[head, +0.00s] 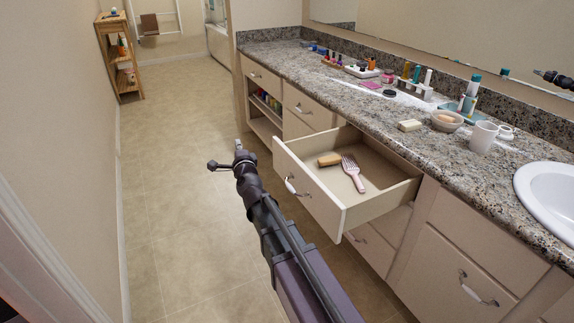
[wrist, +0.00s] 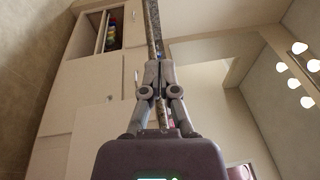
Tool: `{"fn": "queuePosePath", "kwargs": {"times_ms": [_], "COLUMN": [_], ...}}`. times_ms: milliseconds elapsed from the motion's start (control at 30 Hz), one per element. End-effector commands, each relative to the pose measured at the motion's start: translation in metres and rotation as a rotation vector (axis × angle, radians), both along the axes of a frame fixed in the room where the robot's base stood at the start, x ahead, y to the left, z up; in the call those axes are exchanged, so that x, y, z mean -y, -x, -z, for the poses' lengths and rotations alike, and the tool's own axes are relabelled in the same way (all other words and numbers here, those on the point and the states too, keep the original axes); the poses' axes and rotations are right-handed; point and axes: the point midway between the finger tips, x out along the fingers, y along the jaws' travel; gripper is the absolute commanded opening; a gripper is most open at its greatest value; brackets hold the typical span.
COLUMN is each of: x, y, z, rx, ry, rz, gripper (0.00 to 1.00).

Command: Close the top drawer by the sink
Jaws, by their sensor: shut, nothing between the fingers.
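The top drawer (head: 300,197) by the sink (head: 548,186) is pulled well open under the granite counter in the head view. Its light wood front carries a curved metal handle (head: 292,187). A wooden block-like brush (head: 329,160) and a pink hairbrush (head: 351,170) lie inside it. My gripper (head: 238,147) is left of the drawer front in the picture, apart from it, over the floor side. The gripper (wrist: 158,65) is shut and empty in the wrist view, fingers together. That view shows cabinet fronts beside the fingers; I cannot tell the open drawer there.
The counter (head: 385,118) holds bottles, a white mug (head: 483,137), a soap bar (head: 410,125) and a bowl (head: 446,121). A wooden shelf (head: 121,60) stands far left. The tiled floor (head: 175,190) is clear between the left wall and the cabinets.

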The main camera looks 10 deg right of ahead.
Motion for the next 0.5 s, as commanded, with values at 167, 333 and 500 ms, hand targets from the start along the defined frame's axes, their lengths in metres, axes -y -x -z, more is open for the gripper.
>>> {"fn": "queuePosePath", "kwargs": {"times_ms": [167,333,500], "x": [0.003,0.013,0.023], "y": [-0.010,-0.010,-0.003], "z": [-0.016,-0.022,-0.018], "rx": [0.114,0.219,0.324], "ry": [-0.269,-0.521,-0.760], "rz": [0.129,0.259,0.401], "gripper": [0.00,0.00,0.00]}}
